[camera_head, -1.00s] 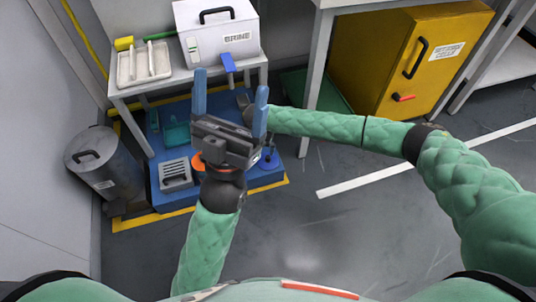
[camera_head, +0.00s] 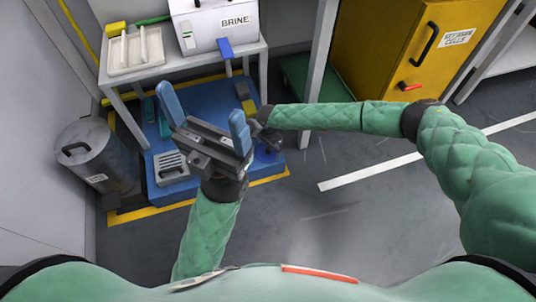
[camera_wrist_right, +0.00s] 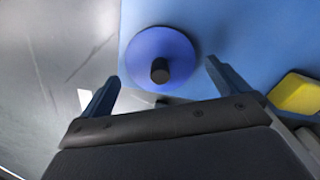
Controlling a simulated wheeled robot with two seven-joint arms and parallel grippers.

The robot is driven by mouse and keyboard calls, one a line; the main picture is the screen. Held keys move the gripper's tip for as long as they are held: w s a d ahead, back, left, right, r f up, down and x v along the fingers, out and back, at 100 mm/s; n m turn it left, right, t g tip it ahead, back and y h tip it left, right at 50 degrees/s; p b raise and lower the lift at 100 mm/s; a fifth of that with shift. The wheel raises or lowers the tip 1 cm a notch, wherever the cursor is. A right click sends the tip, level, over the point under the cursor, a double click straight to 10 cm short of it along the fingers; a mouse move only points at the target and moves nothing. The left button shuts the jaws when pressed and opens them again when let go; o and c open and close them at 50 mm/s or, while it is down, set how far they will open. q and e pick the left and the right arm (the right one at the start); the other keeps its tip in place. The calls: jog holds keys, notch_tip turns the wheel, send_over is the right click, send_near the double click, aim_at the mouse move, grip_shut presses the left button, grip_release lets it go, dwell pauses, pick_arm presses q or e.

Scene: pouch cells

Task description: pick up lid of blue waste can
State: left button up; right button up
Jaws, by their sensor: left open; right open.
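The round blue lid (camera_wrist_right: 150,48) with a dark upright knob (camera_wrist_right: 160,70) shows in the right wrist view, over the blue floor platform. In the head view the blue lid (camera_head: 268,156) is small and partly covered near the platform's right edge. My right gripper (camera_wrist_right: 162,74) is open, its fingers on either side of the knob in the picture; I see no contact. In the head view it is small and dark (camera_head: 268,134) above the lid. My left gripper (camera_head: 204,117) is open and empty, raised over the platform. The can's body under the lid is hard to make out.
A grey can (camera_head: 95,160) with a handled lid stands at left. A table holds a white tray (camera_head: 137,52) and BRINE box (camera_head: 210,24). A yellow cabinet (camera_head: 408,50) stands at back right. A yellow block (camera_wrist_right: 297,93) lies near the lid. Floor is clear at front right.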

notch_tip(320, 180, down, 2)
jog(key=c, duration=0.9)
